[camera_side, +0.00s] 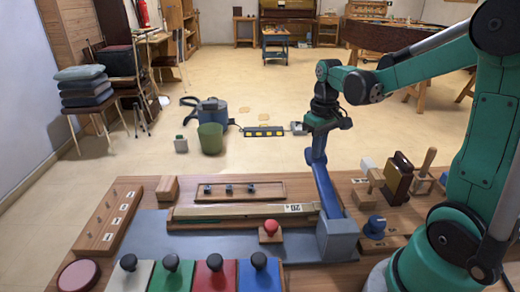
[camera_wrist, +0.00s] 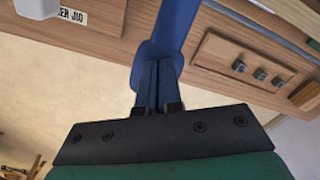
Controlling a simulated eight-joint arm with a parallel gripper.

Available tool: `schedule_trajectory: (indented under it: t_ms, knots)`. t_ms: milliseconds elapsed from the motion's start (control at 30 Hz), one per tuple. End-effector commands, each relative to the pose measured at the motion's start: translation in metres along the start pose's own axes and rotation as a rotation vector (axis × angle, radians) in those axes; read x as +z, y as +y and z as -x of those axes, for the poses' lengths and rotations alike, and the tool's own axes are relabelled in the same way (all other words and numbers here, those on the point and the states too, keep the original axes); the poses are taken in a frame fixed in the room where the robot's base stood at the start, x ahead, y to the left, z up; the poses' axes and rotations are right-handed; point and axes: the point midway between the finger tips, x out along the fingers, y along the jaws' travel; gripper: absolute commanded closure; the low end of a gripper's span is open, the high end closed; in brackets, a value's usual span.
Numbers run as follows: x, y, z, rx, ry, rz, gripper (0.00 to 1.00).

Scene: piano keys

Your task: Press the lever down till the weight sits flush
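A long blue lever bar (camera_side: 326,188) slopes from just below my gripper down to a grey-blue block (camera_side: 338,238) at the right end of the grey bench plate. In the wrist view the blue bar (camera_wrist: 178,22) runs up and away from the fingertips. My gripper (camera_wrist: 157,68) points at the bar's near end, its two dark blue fingers close together with only a thin line between them. The tips seem to meet the bar, but whether it is pinched between them is hidden. I cannot tell which part is the weight, or whether anything sits flush.
A red-topped button (camera_side: 271,228) stands left of the block, and a blue knob (camera_side: 375,226) stands right. A slotted wooden rail (camera_side: 240,212) and a hook board (camera_side: 238,190) lie behind.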

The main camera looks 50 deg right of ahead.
Motion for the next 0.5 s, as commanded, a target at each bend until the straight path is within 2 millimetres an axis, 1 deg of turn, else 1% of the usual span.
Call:
schedule_trajectory:
  t_ms: [333, 500]
  knots:
    - [0.0007, -0.0001, -0.0008, -0.001, -0.003, 0.000, 1.00]
    - [0.0004, -0.0001, -0.0047, -0.001, -0.003, 0.000, 1.00]
